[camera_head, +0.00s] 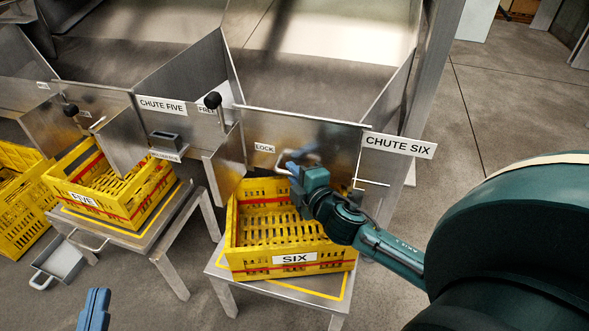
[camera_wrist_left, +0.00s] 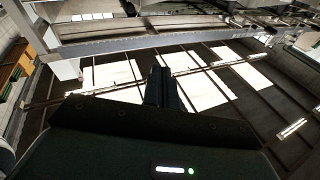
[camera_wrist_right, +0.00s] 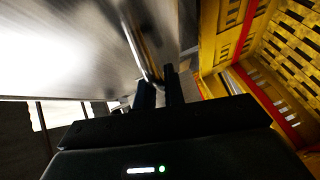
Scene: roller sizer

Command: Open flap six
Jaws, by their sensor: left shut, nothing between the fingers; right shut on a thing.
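Flap six (camera_head: 325,138) is a steel panel across the mouth of chute six, standing above a yellow crate marked SIX (camera_head: 243,262). A LOCK label (camera_head: 264,148) is on it. A black ball-knobbed lever (camera_head: 212,101) stands left of the flap, by the FREE label (camera_head: 206,110). My right gripper (camera_head: 288,168) is shut on the flap's handle, in front of the panel; the right wrist view shows its fingers (camera_wrist_right: 160,92) at a metal bar (camera_wrist_right: 143,50). The grip is partly hidden by my wrist. My left gripper (camera_head: 97,294) is shut and empty, low at the left.
The crate marked SIX stands on a steel stand (camera_head: 225,262) below my right gripper. Chute five (camera_head: 160,104) and a crate marked FIVE (camera_head: 150,202) are to the left. A handled metal scoop (camera_head: 62,263) lies on the floor. The floor right of chute six (camera_head: 490,100) is clear.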

